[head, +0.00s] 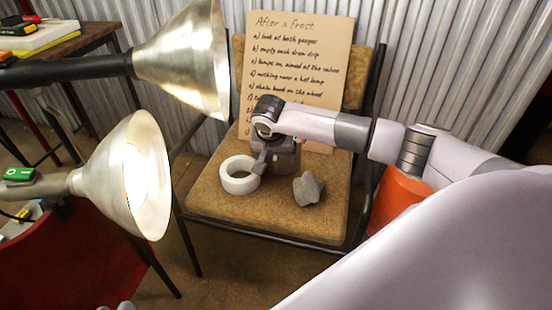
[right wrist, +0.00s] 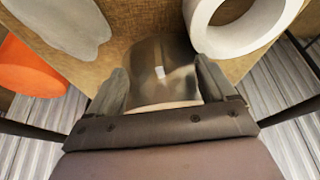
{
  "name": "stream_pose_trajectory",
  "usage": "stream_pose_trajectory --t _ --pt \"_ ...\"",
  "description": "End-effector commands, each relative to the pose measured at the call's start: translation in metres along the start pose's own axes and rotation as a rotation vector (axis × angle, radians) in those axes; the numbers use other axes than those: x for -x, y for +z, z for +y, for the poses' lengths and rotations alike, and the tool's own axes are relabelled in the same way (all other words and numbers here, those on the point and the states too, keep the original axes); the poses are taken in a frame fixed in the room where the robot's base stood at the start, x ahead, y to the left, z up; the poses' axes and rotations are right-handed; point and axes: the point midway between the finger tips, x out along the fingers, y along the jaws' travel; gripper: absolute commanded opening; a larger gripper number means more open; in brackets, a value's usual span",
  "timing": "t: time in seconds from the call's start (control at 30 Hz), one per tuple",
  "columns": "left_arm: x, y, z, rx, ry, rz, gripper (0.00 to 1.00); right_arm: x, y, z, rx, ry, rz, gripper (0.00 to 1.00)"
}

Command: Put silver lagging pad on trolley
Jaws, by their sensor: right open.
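My right gripper (head: 274,160) points down over the seat of a tan chair (head: 213,205). It is open, and in the right wrist view its fingers (right wrist: 162,82) stand either side of a shiny grey-brown curved piece (right wrist: 160,60) with a small white patch. This piece may be the silver lagging pad; in the head view the gripper partly hides it. I cannot tell whether the fingers touch it. Two small grey tips at the bottom edge of the head view may be my left gripper (head: 118,306); its state is unclear. I cannot clearly identify a trolley.
A white ring (head: 229,182) and a grey lump (head: 308,189) lie on the seat close by. A handwritten board (head: 293,60) leans on the backrest. Two lamp shades (head: 107,180) stand at left above something red (head: 60,265). An orange object (head: 398,195) is right of the chair.

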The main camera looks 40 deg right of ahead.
Motion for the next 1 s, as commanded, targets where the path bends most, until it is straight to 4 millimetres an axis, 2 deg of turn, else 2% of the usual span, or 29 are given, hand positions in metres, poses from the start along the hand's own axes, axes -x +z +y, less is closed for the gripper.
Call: stream_pose_trajectory --t 0.03,0.07,0.3,0.77,0.87,1.0 --pt "0.0 0.0 0.0 0.0 0.0 0.0 0.35 0.0 0.0 0.0 0.0 0.0 0.0 0.84" --pt "0.0 0.0 0.0 0.0 0.0 0.0 0.35 0.0 0.0 0.0 0.0 0.0 0.0 0.77" --pt "0.0 0.0 0.0 0.0 0.0 0.0 0.35 0.001 0.0 0.0 0.0 0.0 0.0 0.0" --pt "0.001 -0.002 0.001 0.005 0.004 -0.002 0.35 0.006 -0.003 0.0 -0.001 -0.001 0.001 0.0" --pt "0.001 -0.003 0.004 0.016 0.01 -0.01 0.35 0.015 -0.007 -0.001 -0.001 -0.002 0.003 0.0" --pt "0.0 -0.001 0.007 0.047 0.024 -0.038 0.35 0.036 -0.016 -0.001 -0.001 -0.002 0.003 0.0"
